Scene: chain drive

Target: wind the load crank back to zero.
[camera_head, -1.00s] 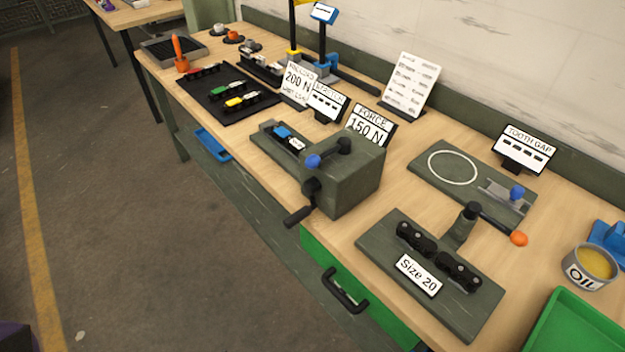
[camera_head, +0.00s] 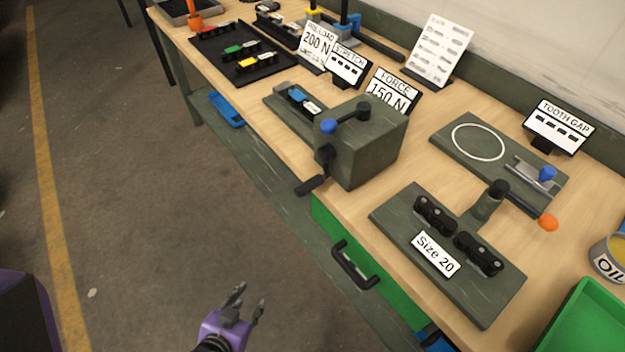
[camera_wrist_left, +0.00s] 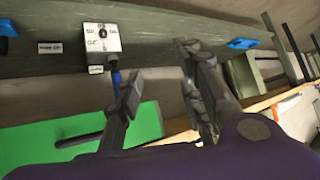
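The tester (camera_head: 372,150), a dark green block, stands at the bench's front edge. A black crank with its grip (camera_head: 311,186) hangs on its front side, out over the edge. A blue-knobbed lever (camera_head: 346,120) sits higher on the block. The sign behind it reads FORCE 150 N (camera_head: 388,94). A pre-load sign (camera_head: 318,44) reads 200 N. My left gripper (camera_head: 246,297) is open and empty, low in front of the bench and apart from the crank. Its spread fingers also show in the left wrist view (camera_wrist_left: 165,88). My right gripper is not in view.
A green drawer front (camera_head: 385,283) with a black handle (camera_head: 352,265) lies below the tester. The floor in front of the bench is clear.

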